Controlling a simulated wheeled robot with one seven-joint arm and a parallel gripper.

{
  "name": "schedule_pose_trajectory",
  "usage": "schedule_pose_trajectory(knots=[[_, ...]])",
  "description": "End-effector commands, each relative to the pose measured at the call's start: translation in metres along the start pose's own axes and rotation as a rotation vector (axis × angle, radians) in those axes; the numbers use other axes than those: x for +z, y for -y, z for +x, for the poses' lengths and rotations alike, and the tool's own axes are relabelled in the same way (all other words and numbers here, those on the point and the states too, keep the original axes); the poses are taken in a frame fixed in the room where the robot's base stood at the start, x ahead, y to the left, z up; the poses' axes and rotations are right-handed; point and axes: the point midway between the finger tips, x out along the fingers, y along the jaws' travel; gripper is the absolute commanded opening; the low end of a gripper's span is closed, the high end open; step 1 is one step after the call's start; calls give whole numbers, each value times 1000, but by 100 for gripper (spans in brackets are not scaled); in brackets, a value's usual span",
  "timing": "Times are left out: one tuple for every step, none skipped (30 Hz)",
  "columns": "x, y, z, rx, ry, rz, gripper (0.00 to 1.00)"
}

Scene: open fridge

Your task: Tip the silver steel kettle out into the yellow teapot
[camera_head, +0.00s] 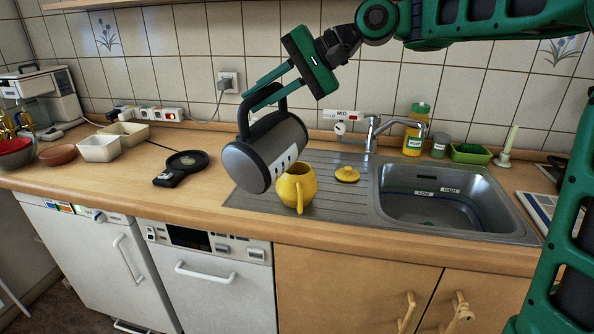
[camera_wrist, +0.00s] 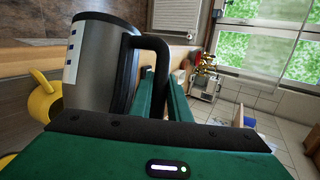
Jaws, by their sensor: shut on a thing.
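The silver steel kettle (camera_head: 270,150) with black trim is in the air in the head view, tilted well over, above and left of the yellow teapot. My green gripper (camera_head: 265,92) is shut on its black handle. In the wrist view the kettle (camera_wrist: 98,62) and its handle (camera_wrist: 158,62) show in front of my gripper (camera_wrist: 163,95). No stream of liquid shows.
The kettle's black base (camera_head: 187,160) sits on the counter at left, with white bowls (camera_head: 99,148) beyond it. The sink basin (camera_head: 440,195) and tap (camera_head: 372,135) are right of the teapot. Bottles (camera_head: 414,130) stand behind the sink.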

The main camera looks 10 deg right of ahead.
Motion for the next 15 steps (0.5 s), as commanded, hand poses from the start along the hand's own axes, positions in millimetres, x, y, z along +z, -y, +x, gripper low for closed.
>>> schedule_pose_trajectory(knots=[[6,1,3,7,-11,-19,0],[8,0,4,11,-17,-27,0],[9,0,6,16,-25,-39,0],[10,-1,7,20,-29,-44,0],[11,-2,8,22,-31,-48,0],[12,-2,8,24,-35,-52,0],[12,-3,8,25,-36,-54,0],[12,-3,8,26,-38,-55,0],[12,-3,8,26,-38,-55,0],[11,-3,8,26,-38,-55,0],[11,-3,8,26,-38,-55,0],[11,-3,8,26,-38,-55,0],[11,-3,8,26,-38,-55,0],[12,-2,8,26,-38,-55,0],[12,-3,9,26,-39,-57,0]])
